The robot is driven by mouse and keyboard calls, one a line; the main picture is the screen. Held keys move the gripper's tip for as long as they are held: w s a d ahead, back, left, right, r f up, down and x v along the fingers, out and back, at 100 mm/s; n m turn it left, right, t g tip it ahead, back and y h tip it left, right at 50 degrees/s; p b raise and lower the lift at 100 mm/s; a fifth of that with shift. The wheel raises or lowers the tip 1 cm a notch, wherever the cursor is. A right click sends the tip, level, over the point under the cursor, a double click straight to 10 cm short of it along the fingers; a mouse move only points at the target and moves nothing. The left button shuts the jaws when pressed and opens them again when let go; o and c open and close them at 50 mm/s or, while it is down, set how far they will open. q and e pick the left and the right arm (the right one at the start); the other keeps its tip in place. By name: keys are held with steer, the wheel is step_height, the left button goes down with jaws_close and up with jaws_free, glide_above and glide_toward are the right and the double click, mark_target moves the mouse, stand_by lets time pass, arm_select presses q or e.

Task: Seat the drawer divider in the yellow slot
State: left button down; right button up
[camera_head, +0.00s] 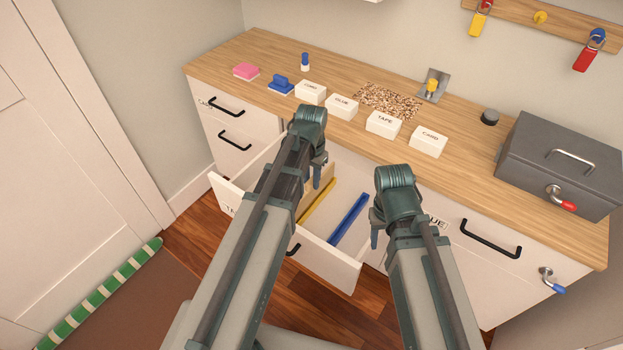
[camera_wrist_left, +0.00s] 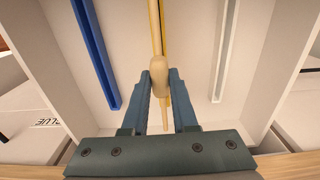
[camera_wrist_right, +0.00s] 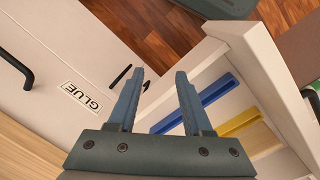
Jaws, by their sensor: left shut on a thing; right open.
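The drawer divider is a thin light-wood panel with a rounded grip, seen nearly edge-on in the left wrist view (camera_wrist_left: 159,76). My left gripper (camera_wrist_left: 160,98) is shut on it, inside the open drawer (camera_head: 347,264). In the head view my left gripper (camera_head: 314,178) covers much of the divider. The yellow slot (camera_head: 317,204) runs along the drawer floor; in the left wrist view the divider lies over it, roughly in line. I cannot tell whether its lower edge is in the slot. My right gripper (camera_wrist_right: 160,78) is open and empty, outside the drawer to the right.
A blue slot (camera_head: 348,220) lies beside the yellow one, and a white slot (camera_wrist_left: 225,50) lies on the other side. The drawer walls stand close around my left gripper. White labelled boxes (camera_head: 383,124), cork patch and a grey cash box (camera_head: 560,160) are on the counter above.

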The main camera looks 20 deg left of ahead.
arm_select(q)
steer(key=shift+f+b, duration=1.9)
steer(key=c, duration=0.6)
jaws_free()
steer(key=shift+r, duration=0.1)
step_height(320, 180, up, 14)
steer(key=p, duration=1.4)
steer(key=shift+f, duration=0.2)
steer(key=s+d+r+y+p, duration=0.1)
steer(key=s+d+r+p, duration=0.1)
steer(key=s+d, duration=0.8)
steer(key=s, duration=0.4)
steer(key=shift+s+d, duration=0.2)
steer(key=shift+d, duration=0.05)
